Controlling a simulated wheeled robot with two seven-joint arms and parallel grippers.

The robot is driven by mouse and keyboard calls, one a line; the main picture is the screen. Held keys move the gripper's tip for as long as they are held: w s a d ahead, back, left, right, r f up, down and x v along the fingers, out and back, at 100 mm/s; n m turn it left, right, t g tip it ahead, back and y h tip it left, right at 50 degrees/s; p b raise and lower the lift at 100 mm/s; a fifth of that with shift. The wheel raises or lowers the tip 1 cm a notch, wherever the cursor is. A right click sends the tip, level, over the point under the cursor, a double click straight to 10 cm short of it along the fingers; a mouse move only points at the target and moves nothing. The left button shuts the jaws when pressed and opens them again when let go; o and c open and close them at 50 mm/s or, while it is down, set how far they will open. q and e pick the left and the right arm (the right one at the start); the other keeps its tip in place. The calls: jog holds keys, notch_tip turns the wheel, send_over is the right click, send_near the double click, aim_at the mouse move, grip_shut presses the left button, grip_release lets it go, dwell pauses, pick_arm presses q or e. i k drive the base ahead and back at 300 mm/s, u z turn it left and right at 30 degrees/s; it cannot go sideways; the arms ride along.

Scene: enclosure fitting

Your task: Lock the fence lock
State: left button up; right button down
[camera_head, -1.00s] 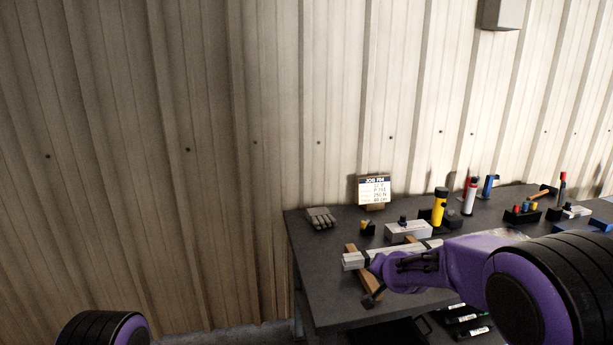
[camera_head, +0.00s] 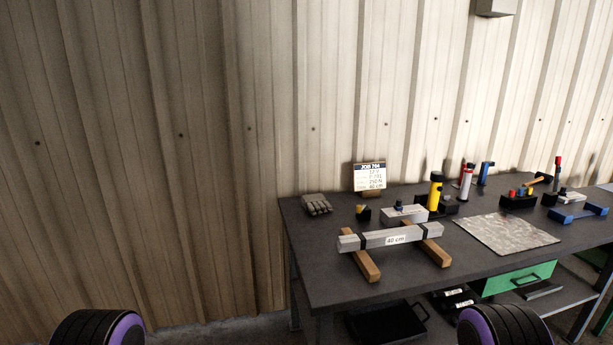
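No fence lock shows that I can make out. A grey bar labelled "40 cm" (camera_head: 375,239) lies across two wooden blocks (camera_head: 361,264) on the dark workbench (camera_head: 330,285). A job card (camera_head: 369,177) stands at the back of the bench. Only a black and purple rounded part of each of my arms shows, at the bottom left and bottom right. Neither gripper is in the picture.
A grey glove (camera_head: 317,204), a yellow cylinder (camera_head: 435,192), a white-and-red cylinder (camera_head: 466,184) and a blue holder (camera_head: 579,215) stand or lie on the bench. A grey mottled mat (camera_head: 506,235) lies at right. A green drawer (camera_head: 518,277) is below. Corrugated wall stands behind.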

aim_at(359, 208)
jog(key=u, duration=0.05)
jog(key=k, duration=0.6)
jog(key=u, duration=0.45)
jog(key=i, duration=1.25)
jog(key=z, duration=0.65)
